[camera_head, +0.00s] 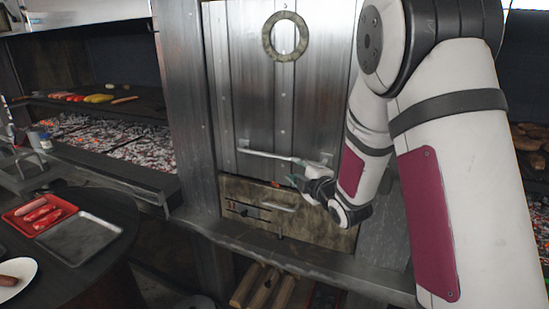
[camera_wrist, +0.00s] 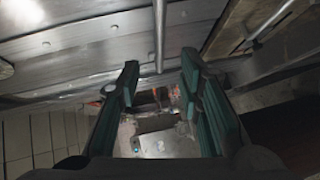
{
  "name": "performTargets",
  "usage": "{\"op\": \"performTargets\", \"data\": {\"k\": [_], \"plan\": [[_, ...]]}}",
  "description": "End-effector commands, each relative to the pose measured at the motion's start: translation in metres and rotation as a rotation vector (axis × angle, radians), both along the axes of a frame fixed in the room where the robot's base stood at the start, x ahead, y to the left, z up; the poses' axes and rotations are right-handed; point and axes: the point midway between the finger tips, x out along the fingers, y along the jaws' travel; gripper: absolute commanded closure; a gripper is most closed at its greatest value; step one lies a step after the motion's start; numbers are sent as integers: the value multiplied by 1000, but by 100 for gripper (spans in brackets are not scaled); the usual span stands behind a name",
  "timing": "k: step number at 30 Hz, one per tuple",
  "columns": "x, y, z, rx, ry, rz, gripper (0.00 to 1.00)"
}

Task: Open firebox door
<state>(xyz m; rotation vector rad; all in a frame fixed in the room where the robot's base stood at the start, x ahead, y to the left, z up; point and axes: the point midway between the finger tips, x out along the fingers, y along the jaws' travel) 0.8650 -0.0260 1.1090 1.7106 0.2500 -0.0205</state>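A tall grey metal door (camera_head: 255,90) with a round ring near its top stands in the middle of the head view. A thin horizontal bar handle (camera_head: 275,156) runs across its bottom. Below it is a worn, brownish lower panel (camera_head: 305,225) with a small handle of its own; I cannot tell which one is the firebox door. Both look closed. My gripper (camera_head: 292,179) is just below the bar's right part. In the wrist view my gripper (camera_wrist: 160,65) is open, and the bar (camera_wrist: 159,35) shows between its two fingers. I cannot tell whether they touch it.
A metal ledge (camera_head: 290,256) runs below the panel, with firewood (camera_head: 262,288) under it. On the left are a grill with glowing coals (camera_head: 95,138) and a dark table with a red tray (camera_head: 20,222), a metal tray (camera_head: 107,222) and a white plate (camera_head: 28,266).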

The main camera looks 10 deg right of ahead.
Motion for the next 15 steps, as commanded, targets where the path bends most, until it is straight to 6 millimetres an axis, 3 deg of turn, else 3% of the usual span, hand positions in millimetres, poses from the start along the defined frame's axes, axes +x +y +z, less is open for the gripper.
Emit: {"op": "performTargets", "data": {"k": [8,15], "plan": [[21,5,-5,-20,-24,17,67],[67,13,-12,-17,-23,16,67]]}}
